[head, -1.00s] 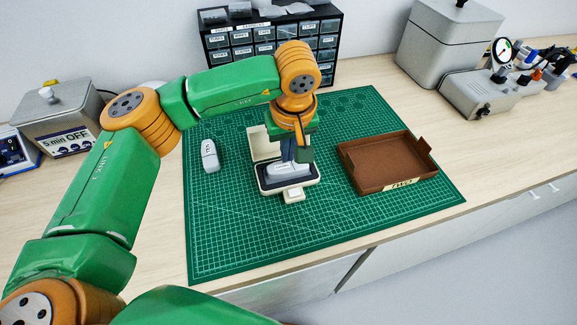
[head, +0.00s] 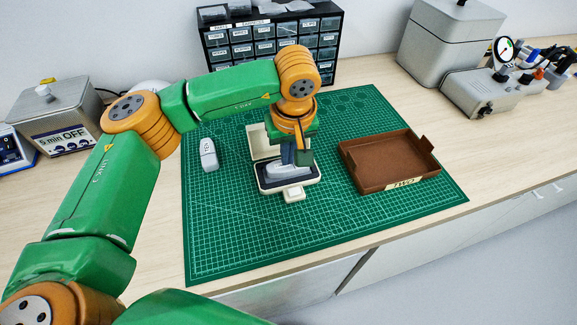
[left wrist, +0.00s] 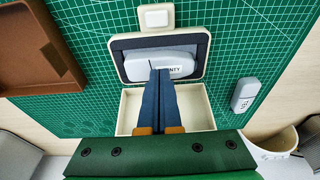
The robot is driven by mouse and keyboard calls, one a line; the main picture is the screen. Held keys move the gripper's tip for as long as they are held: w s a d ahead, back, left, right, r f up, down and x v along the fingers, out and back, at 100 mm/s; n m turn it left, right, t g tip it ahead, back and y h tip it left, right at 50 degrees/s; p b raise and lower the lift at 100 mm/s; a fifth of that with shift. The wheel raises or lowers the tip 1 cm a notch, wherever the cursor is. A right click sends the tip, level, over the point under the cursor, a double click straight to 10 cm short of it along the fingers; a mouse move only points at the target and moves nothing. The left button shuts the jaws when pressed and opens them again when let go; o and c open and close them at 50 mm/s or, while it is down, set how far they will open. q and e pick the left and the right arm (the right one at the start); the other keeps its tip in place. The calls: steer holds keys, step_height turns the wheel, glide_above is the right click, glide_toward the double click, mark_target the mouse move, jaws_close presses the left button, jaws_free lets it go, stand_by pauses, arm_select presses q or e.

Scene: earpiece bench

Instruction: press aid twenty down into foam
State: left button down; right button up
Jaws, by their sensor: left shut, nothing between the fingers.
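Aid twenty (left wrist: 150,65) is a pale grey rounded piece. It lies in the dark foam (left wrist: 196,47) of an open cream case (head: 311,183), with the letters "NTY" readable in the left wrist view. In the head view aid twenty (head: 280,172) shows partly behind my fingers. My left gripper (head: 301,164) is shut and empty, pointing down with its fingertips at the aid's top. In the left wrist view its tips (left wrist: 160,72) cover part of the label; I cannot tell how firmly they touch. My right gripper is not in view.
A second grey aid (head: 209,155) lies on the green mat (head: 235,235) left of the case. A brown tray (head: 362,181) marked "TWO" stands to the right. Drawers (head: 327,42) and grey machines line the back. The front of the mat is clear.

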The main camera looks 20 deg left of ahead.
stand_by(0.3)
arm_select(q)
step_height(320, 180, up, 7)
steer(key=p, duration=0.5)
